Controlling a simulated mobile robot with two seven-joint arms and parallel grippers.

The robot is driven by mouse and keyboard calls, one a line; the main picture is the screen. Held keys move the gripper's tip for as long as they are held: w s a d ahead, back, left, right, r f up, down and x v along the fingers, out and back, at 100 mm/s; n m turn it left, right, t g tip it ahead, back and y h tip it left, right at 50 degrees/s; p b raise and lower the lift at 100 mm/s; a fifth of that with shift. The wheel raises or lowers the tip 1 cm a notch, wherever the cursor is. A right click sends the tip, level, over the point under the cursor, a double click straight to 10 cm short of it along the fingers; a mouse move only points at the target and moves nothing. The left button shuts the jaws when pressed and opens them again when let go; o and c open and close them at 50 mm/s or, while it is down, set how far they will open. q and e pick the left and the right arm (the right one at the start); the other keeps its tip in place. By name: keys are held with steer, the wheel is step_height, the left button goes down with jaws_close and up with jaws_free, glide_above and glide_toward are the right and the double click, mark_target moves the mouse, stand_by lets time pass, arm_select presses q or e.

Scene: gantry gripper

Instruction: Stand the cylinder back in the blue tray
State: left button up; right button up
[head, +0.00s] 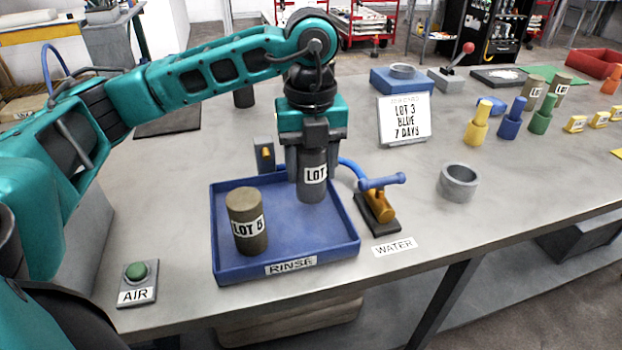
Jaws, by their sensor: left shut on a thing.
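The blue tray (222,262) labelled RINSE is on the table in the head view. My left gripper (311,155) points straight down over the tray's back right part. It is shut on a dark grey cylinder (312,188) with a LOT label, its number partly hidden. That cylinder is upright, its lower end inside the tray outline; I cannot tell whether it touches the floor. A brown cylinder (247,222) labelled LOT 5 or 6 stands upright in the tray's front left part. My right gripper is not in view.
A blue-handled valve (380,200) stands close to the tray's right wall, by the WATER label (394,247). A grey ring (458,182) lies farther right. A sign (404,120) reading LOT 3 BLUE 7 DAYS stands behind. A green AIR button (136,272) is front left.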

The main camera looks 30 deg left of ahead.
mark_target(311, 181)
arm_select(q)
steer(key=shift+f, duration=1.55)
steer(key=shift+f, duration=0.1)
steer(key=shift+f+b, duration=0.15)
steer(key=shift+b, duration=0.15)
steer(key=o, duration=1.4)
steer(key=shift+r+p, duration=0.3)
step_height(311, 181, up, 12)
steer(key=shift+f+p, duration=0.1)
steer(key=shift+p, duration=0.35)
